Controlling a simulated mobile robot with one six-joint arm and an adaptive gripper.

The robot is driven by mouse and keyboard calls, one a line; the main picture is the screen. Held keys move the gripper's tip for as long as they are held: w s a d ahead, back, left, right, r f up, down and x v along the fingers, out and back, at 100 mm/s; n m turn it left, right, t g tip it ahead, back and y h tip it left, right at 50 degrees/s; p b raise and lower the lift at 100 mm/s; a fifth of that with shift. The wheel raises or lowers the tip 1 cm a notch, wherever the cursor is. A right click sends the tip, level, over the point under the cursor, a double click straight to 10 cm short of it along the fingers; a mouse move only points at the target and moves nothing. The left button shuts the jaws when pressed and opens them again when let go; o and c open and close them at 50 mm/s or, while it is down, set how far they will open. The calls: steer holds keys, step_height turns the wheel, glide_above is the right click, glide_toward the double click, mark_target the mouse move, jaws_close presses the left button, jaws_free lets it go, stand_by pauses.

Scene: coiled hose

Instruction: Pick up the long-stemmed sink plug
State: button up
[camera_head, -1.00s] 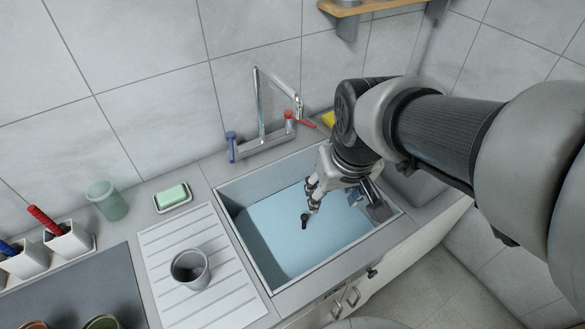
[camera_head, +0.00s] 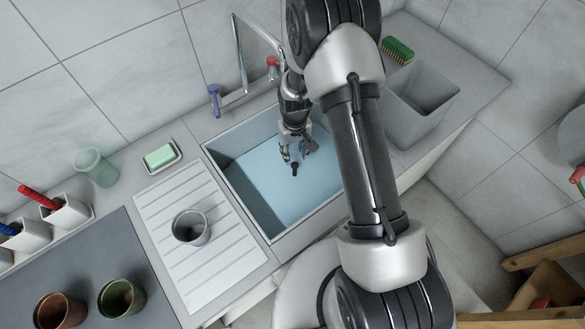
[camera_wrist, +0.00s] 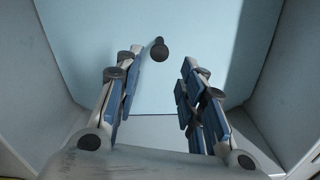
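The sink plug (camera_head: 294,168) is small and dark, with a rounded end and a short visible shaft. It shows over the blue bottom of the sink (camera_head: 262,228). In the wrist view the plug (camera_wrist: 160,52) appears just ahead of the fingertips and between them, nearer the left finger. I see a gap between it and the right finger. My gripper (camera_wrist: 163,62) is open and empty, with its blue-padded fingers spread. In the head view my gripper (camera_head: 295,152) is down inside the sink, next to the plug. My arm hides the sink's right part.
The sink walls surround my gripper closely. A tap (camera_head: 243,90) with blue and red handles stands behind. A grey cup (camera_head: 190,228) stands on the ribbed drainboard (camera_head: 225,262) at left. A grey bin (camera_head: 425,100) and green brush (camera_head: 398,49) are at right.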

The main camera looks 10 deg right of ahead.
mark_target(295, 170)
step_height(295, 170, down, 12)
steer(key=b, duration=0.3)
stand_by(0.3)
steer(key=shift+s, duration=0.1)
jaws_close()
stand_by(0.4)
